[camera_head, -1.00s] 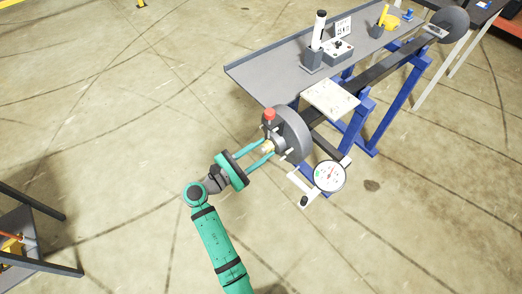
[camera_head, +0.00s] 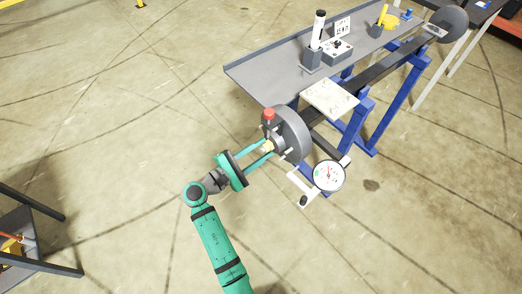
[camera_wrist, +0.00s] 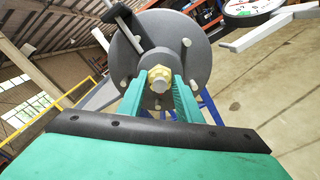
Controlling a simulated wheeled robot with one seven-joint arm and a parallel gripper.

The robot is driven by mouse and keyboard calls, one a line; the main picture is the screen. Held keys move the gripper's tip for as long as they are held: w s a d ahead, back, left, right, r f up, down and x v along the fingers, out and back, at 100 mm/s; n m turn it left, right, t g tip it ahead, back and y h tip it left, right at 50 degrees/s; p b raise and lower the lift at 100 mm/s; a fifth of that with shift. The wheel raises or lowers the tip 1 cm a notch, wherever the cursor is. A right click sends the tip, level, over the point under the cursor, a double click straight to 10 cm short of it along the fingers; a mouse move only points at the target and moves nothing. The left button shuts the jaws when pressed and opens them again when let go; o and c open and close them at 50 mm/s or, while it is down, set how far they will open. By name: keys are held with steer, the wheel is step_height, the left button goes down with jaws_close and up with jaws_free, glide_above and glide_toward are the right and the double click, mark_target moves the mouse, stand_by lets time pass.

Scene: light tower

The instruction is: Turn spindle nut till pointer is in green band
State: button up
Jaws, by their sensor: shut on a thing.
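The spindle nut (camera_wrist: 160,78) is a brass hex nut at the middle of a grey round flange (camera_wrist: 196,62); it also shows in the head view (camera_head: 268,146). My gripper (camera_head: 264,152) has its two teal fingers on either side of the nut and is shut on it. The fingers also show in the wrist view (camera_wrist: 160,95). The dial gauge (camera_head: 329,176) hangs on a white bracket right of the flange, with a white face, a red needle and a small green patch at its left. The exact needle reading is too small to tell. In the wrist view the dial is cut off at the top.
A red-capped post (camera_head: 268,115) stands at the flange's top left. A dark cart (camera_head: 30,245) stands at lower left.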

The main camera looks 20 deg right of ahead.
steer(key=m, duration=0.5)
steer(key=shift+s+m, duration=0.1)
steer(key=shift+m, duration=0.2)
steer(key=m, duration=0.4)
steer(key=shift+m, duration=0.8)
steer(key=shift+a, duration=0.1)
steer(key=o, duration=1)
steer(key=shift+o, duration=0.2)
